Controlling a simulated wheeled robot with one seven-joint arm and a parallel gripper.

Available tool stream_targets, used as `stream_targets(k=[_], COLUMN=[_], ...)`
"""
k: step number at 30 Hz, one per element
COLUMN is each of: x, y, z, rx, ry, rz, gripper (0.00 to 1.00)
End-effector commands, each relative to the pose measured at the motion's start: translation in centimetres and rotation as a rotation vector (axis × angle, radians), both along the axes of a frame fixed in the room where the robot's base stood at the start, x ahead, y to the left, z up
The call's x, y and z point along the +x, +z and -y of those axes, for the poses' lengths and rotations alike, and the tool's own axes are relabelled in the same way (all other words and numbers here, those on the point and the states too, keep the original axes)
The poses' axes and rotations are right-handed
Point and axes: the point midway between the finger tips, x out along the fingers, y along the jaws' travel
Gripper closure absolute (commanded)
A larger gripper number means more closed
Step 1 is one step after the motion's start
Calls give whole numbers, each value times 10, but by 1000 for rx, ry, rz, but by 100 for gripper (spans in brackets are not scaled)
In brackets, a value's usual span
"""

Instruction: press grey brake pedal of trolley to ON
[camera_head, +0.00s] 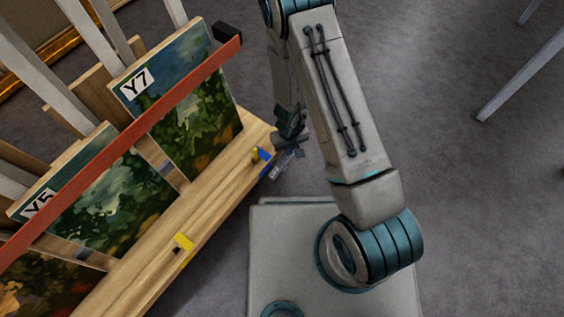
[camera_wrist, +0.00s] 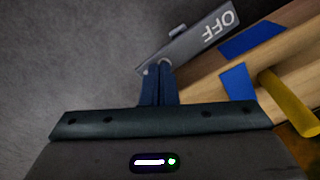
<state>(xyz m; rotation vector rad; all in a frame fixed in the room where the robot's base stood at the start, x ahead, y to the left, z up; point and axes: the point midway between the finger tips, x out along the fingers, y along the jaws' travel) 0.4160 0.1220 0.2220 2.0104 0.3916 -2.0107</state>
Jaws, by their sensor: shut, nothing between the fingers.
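The grey brake pedal (camera_wrist: 190,46) sticks out beside the wooden trolley edge in the wrist view, with OFF lettered on its face. In the head view the pedal (camera_head: 279,168) is small at the trolley's near right corner. My gripper (camera_wrist: 158,72) is shut and empty; its blue fingertips are at the pedal's outer left end, and I cannot tell whether they touch it. In the head view my gripper (camera_head: 298,152) is just above the pedal, partly hidden by my arm. The trolley (camera_head: 205,205) has a wooden deck.
Paintings labelled Y7 (camera_head: 190,115) and Y5 (camera_head: 110,190) stand on the trolley behind a red bar (camera_head: 130,140). Blue marks (camera_wrist: 238,83) and a yellow peg (camera_wrist: 288,102) are close to the pedal. Grey floor (camera_head: 450,160) is clear to the right; pale legs (camera_head: 525,75) stand farther off.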

Motion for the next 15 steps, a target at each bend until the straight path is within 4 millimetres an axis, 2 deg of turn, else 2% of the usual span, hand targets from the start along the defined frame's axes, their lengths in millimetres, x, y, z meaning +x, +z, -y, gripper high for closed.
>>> stream_targets(k=[15], x=[0], y=[-9], z=[0], rx=[1], ry=[0], rz=[-1], gripper=[100])
